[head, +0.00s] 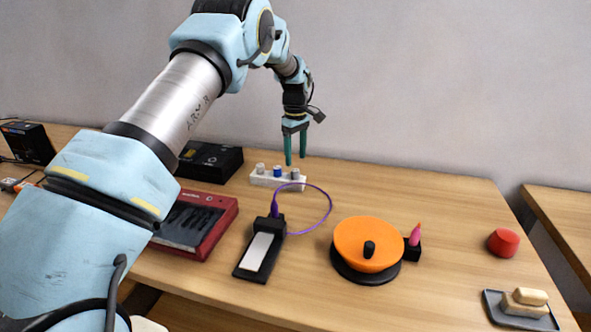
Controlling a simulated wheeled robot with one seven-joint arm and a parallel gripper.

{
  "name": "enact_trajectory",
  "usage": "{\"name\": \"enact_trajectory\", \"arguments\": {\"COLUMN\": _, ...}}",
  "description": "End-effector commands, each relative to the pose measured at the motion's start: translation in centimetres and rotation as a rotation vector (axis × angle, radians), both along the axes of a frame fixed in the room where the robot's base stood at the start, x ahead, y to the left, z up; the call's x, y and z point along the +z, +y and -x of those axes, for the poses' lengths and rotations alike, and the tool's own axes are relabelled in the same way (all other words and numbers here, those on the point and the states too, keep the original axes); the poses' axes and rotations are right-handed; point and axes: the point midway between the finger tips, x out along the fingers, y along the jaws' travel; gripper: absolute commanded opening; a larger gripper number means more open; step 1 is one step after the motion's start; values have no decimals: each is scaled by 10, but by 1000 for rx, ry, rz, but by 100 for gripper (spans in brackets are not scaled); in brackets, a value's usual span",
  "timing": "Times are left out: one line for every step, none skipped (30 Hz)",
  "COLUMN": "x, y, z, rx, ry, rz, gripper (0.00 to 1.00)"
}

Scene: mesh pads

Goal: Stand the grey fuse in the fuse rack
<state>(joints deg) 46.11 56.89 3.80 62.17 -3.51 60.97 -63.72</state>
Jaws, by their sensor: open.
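The white fuse rack (279,181) stands towards the back of the wooden table, in the middle of the head view. Three small cylinders show upright at it: a greyish one (261,168) at the left, a blue one (277,171) in the middle and another grey one (295,174) at the right. I cannot tell which is the task's grey fuse, or how deep each sits. My gripper (296,160) points down with its green fingers apart and nothing between them. Its tips appear just above the right grey cylinder; the exact gap is unclear.
A black device with a white panel (258,251) and purple cable stands in front of the rack. An orange disc (366,241) on a black base, a red knob (503,242) and a tray (497,309) lie right. A red case (226,217) is left.

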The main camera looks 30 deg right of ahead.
Motion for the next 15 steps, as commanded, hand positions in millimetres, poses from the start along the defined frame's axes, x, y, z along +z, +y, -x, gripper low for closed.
{"name": "enact_trajectory", "arguments": {"x": 9, "y": -1, "z": 0, "rx": 0, "ry": -3, "rz": 3, "gripper": 68}}
{"name": "enact_trajectory", "arguments": {"x": 14, "y": -1, "z": -1, "rx": -1, "ry": -3, "rz": 3, "gripper": 68}}
{"name": "enact_trajectory", "arguments": {"x": 22, "y": -1, "z": 0, "rx": -1, "ry": -3, "rz": 3, "gripper": 68}}
{"name": "enact_trajectory", "arguments": {"x": 27, "y": -1, "z": 0, "rx": -1, "ry": -3, "rz": 3, "gripper": 68}}
{"name": "enact_trajectory", "arguments": {"x": 32, "y": -1, "z": 0, "rx": -1, "ry": -3, "rz": 2, "gripper": 68}}
{"name": "enact_trajectory", "arguments": {"x": 37, "y": -1, "z": 0, "rx": -1, "ry": -2, "rz": 1, "gripper": 68}}
{"name": "enact_trajectory", "arguments": {"x": 41, "y": -1, "z": 0, "rx": -1, "ry": -2, "rz": 1, "gripper": 68}}
{"name": "enact_trajectory", "arguments": {"x": 45, "y": -1, "z": 0, "rx": -1, "ry": -2, "rz": 1, "gripper": 68}}
{"name": "enact_trajectory", "arguments": {"x": 48, "y": 0, "z": 0, "rx": -1, "ry": -1, "rz": 1, "gripper": 68}}
{"name": "enact_trajectory", "arguments": {"x": 51, "y": 0, "z": 0, "rx": -1, "ry": -1, "rz": 1, "gripper": 68}}
{"name": "enact_trajectory", "arguments": {"x": 52, "y": 0, "z": 0, "rx": -1, "ry": -1, "rz": 1, "gripper": 68}}
{"name": "enact_trajectory", "arguments": {"x": 54, "y": 0, "z": 0, "rx": -1, "ry": -1, "rz": 1, "gripper": 68}}
{"name": "enact_trajectory", "arguments": {"x": 55, "y": 0, "z": 0, "rx": -1, "ry": -1, "rz": 0, "gripper": 68}}
{"name": "enact_trajectory", "arguments": {"x": 55, "y": 0, "z": 0, "rx": -1, "ry": 0, "rz": 0, "gripper": 68}}
{"name": "enact_trajectory", "arguments": {"x": 56, "y": 0, "z": 0, "rx": -1, "ry": 0, "rz": -1, "gripper": 68}}
